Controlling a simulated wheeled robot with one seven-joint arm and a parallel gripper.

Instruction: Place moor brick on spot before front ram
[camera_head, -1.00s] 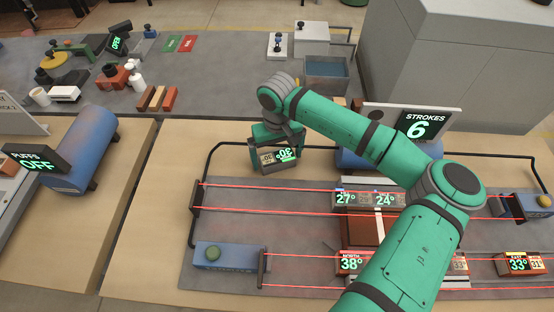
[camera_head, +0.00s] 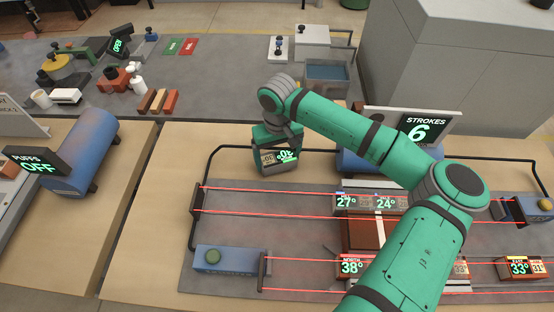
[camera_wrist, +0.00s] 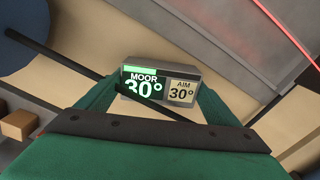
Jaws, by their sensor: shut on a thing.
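My gripper (camera_head: 276,148) is shut on the moor brick (camera_head: 277,160), above the wooden table behind the left end of the grey bed. In the wrist view the brick (camera_wrist: 158,77) reads MOOR 30° beside a pale AIM 30° panel, between my green fingers. In the head view its 30° looks upside down. A blue unit with a green button (camera_head: 213,257), probably the front ram, stands at the near left of the bed. Its dark plate (camera_head: 262,271) faces right. The near lane right of the plate is bare up to the NORTH 38° brick (camera_head: 351,266).
Red lines (camera_head: 300,211) run along both lanes. Bricks reading 27° (camera_head: 346,202) and 24° (camera_head: 386,203) stand in the far lane, with an EAST 33° brick (camera_head: 517,268) at right. A black pipe (camera_head: 217,157) frames the bed. My arm hides part of the bed.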

